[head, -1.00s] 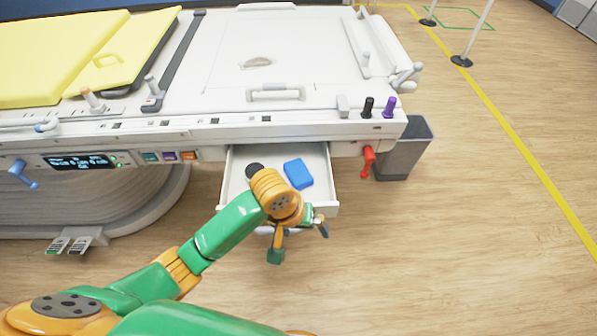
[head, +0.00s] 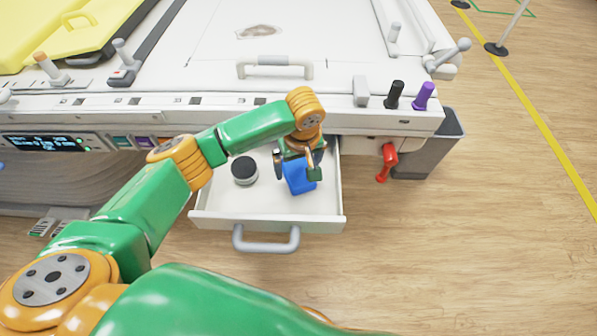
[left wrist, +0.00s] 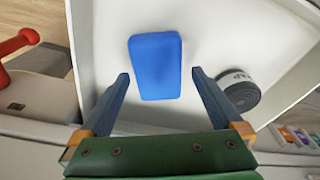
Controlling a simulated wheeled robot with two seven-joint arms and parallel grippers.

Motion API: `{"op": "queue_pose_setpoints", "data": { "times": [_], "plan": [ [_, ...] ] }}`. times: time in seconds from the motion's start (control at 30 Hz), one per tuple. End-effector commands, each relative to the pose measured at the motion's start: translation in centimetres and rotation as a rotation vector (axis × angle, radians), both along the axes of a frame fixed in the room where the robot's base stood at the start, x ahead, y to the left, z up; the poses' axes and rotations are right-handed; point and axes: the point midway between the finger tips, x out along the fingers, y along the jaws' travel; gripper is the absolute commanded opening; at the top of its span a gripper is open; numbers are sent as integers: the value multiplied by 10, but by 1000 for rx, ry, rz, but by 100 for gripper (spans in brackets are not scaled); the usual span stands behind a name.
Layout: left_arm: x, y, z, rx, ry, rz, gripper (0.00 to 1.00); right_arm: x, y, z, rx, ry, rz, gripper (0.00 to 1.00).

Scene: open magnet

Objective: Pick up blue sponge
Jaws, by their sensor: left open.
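The blue sponge (head: 298,174) lies flat in the open white drawer (head: 215,207), toward its right side. My left gripper (head: 296,172) is over the sponge in the head view and hides part of it. In the left wrist view the sponge (left wrist: 156,66) lies ahead of and between the two fingers of my left gripper (left wrist: 160,80). The fingers are open wider than the sponge and hold nothing. I cannot tell the exact height of the fingertips above it. My right gripper is not in view.
A round black-topped container (head: 244,171) stands in the drawer left of the sponge. The drawer's front has a grey handle (head: 266,239). The white table edge (head: 230,104) is close above the drawer. A red lever (head: 386,162) and a grey bin (head: 436,150) are at the right.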

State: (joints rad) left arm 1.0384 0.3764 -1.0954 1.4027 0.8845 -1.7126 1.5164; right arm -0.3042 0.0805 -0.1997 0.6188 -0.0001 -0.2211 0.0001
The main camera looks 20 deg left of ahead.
Motion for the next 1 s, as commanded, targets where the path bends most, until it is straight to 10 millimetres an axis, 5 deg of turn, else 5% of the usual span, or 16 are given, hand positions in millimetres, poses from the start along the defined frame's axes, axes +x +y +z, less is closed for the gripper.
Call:
{"op": "queue_pose_setpoints", "data": {
  "times": [0.1,0.37,0.67,1.0],
  "plan": [
    [2,2,-20,1,1,-1,100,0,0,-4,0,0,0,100],
    [3,2,-23,-1,-2,-3,97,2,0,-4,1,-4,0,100],
    [3,2,-23,-1,-1,-3,19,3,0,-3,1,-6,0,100],
    [3,1,-7,-1,-2,-3,19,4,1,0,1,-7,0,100]
  ]
}}
